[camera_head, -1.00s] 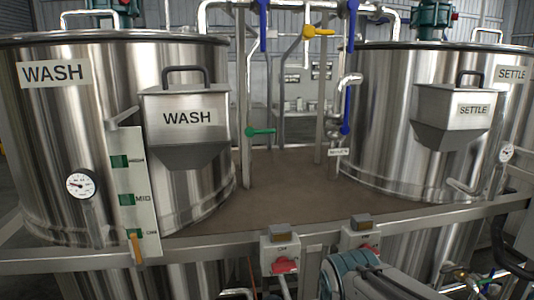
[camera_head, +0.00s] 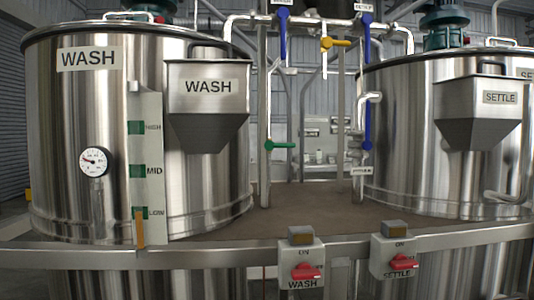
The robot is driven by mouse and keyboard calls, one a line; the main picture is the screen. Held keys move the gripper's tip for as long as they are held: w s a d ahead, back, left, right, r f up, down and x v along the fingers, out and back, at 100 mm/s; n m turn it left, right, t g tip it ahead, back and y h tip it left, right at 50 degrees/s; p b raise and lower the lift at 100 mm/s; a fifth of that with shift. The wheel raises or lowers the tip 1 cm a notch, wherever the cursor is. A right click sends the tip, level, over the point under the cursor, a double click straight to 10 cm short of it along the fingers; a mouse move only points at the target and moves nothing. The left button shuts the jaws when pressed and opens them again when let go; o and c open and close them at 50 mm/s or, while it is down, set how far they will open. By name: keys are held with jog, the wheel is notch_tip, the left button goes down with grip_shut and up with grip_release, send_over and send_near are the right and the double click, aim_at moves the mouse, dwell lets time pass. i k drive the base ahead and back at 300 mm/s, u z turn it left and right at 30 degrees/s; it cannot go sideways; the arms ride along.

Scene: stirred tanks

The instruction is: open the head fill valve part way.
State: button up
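Several lever valves sit on the pipework between the two tanks. Two blue levers hang down at the top, a left one (camera_head: 284,32) and a right one (camera_head: 367,35). A yellow lever (camera_head: 336,43) lies sideways between them. A green lever (camera_head: 281,145) lies sideways lower on the left upright pipe. My gripper is not in view.
A steel WASH tank (camera_head: 215,180) with a level gauge (camera_head: 147,170) stands left, a SETTLE tank (camera_head: 400,150) right. A steel rail (camera_head: 200,254) crosses the front, with WASH (camera_head: 302,257) and SETTLE (camera_head: 393,250) red-knob switch boxes. The brown deck (camera_head: 310,200) between the tanks is mostly clear.

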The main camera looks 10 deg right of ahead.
aim_at(269, 145)
jog(key=k, duration=1.3)
jog(key=z, duration=0.75)
jog(key=i, duration=1.2)
jog(key=u, duration=0.55)
jog(key=i, duration=0.5)
jog(key=u, duration=0.55)
